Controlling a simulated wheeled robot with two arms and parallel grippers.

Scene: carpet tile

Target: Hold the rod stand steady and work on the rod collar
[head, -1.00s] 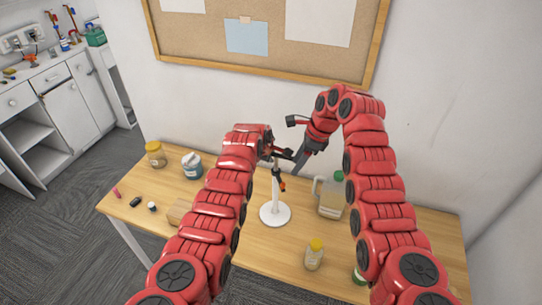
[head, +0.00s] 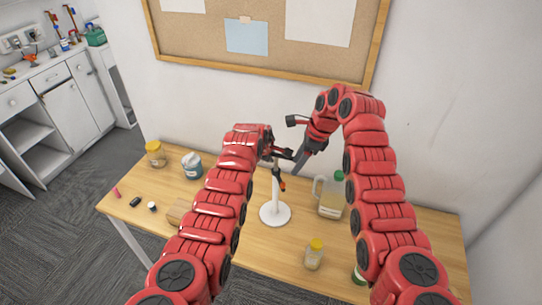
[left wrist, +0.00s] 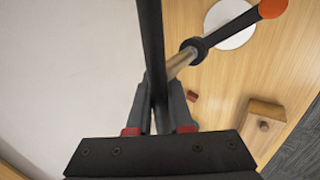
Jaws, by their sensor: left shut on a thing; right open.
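The rod stand has a round white base (head: 275,214) on the table and an upright pale rod. The rod collar (head: 279,173) is black with an orange-tipped handle and sits on the upper rod. In the left wrist view the collar (left wrist: 194,49) surrounds the metallic rod, its handle reaching to an orange end (left wrist: 272,8). My left gripper (head: 285,155) is shut on the top of the rod, above the collar; its fingers (left wrist: 160,122) also show in the wrist view. My right gripper (head: 299,169) is open, just right of the rod top, pointing down and apart from the collar.
A handled jug (head: 329,198) stands right of the stand, and a yellow-lidded jar (head: 314,254) in front. A wooden block (head: 179,211) lies left, partly behind my left arm. Another jar (head: 156,155) and a blue-labelled tub (head: 192,166) stand at the back left.

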